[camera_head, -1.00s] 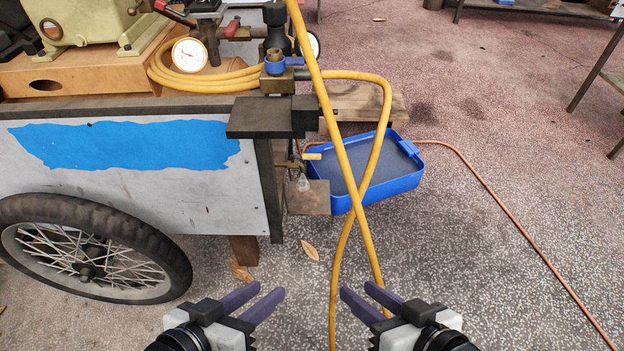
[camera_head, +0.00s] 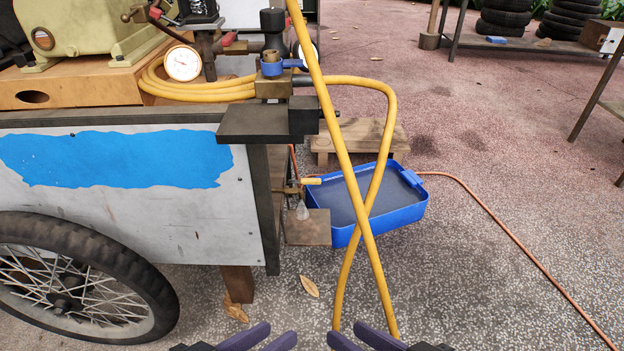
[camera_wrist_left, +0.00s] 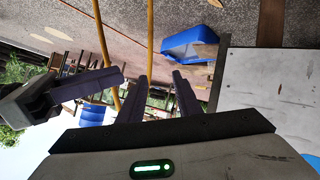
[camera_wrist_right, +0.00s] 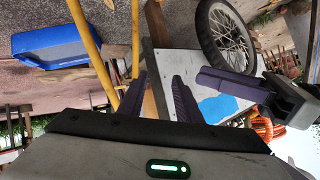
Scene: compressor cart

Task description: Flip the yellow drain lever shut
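The yellow drain lever (camera_head: 311,181) is a small handle on a brass valve (camera_head: 290,190) at the cart's right end, below the dark bracket. It lies about level and points right, towards the yellow hose. My left gripper (camera_head: 281,331) is at the bottom edge of the head view, well in front of the lever and empty. Its two purple fingers stand apart in the left wrist view (camera_wrist_left: 160,85). My right gripper (camera_head: 346,330) is level with it to the right, also empty, with fingers apart in the right wrist view (camera_wrist_right: 158,85). The lever cannot be made out in either wrist view.
A yellow hose (camera_head: 349,165) loops down in front of the drain area and crosses itself. A blue tray (camera_head: 410,210) sits on the floor behind it. The cart's wheel (camera_head: 75,285) is at left. A dark bracket (camera_head: 252,124) overhangs the valve. Floor to the right is mostly open.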

